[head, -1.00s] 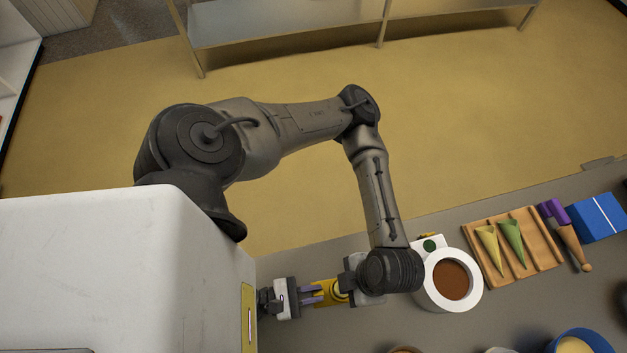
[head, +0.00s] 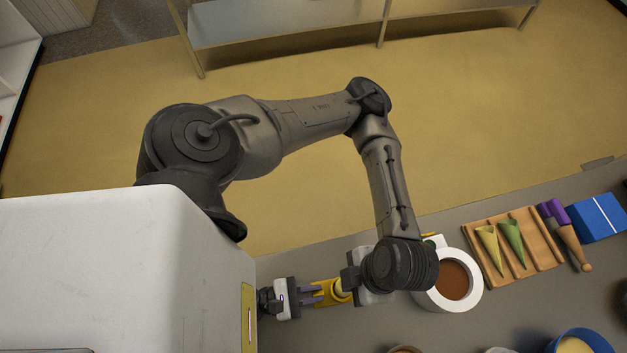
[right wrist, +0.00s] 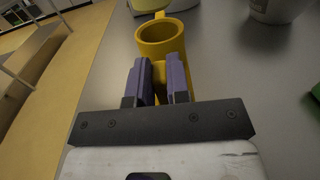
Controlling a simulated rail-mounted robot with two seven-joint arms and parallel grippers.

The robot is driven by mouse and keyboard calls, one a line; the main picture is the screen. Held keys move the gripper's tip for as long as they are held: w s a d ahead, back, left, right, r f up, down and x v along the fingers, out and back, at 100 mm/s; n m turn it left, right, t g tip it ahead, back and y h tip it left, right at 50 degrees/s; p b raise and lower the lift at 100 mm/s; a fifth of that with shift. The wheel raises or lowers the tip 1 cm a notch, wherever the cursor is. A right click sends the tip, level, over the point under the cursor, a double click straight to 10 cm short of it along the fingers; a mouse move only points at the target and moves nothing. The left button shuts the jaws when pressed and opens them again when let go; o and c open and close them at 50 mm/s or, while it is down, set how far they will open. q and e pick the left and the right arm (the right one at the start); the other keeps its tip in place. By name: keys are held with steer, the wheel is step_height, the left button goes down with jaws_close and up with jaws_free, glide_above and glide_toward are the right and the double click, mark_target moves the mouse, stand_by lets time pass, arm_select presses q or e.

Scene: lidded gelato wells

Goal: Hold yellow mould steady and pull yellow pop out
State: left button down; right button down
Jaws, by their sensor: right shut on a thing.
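The yellow mould (head: 328,294) is a cup with an open rim. In the right wrist view the mould (right wrist: 160,46) is upright, with a yellow part between my purple fingers. My right gripper (head: 311,295) is shut on it; it also shows in the right wrist view (right wrist: 163,82).
A white ring-shaped pot (head: 477,288) with brown content stands right of my left wrist. A blue tub (head: 598,340) stands at lower right.

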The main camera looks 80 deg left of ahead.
arm_select(q)
steer(key=shift+r, duration=0.35)
arm_select(e)
steer(key=c, duration=1)
jaws_free()
steer(key=s, duration=1.2)
steer(key=shift+d, duration=0.4)
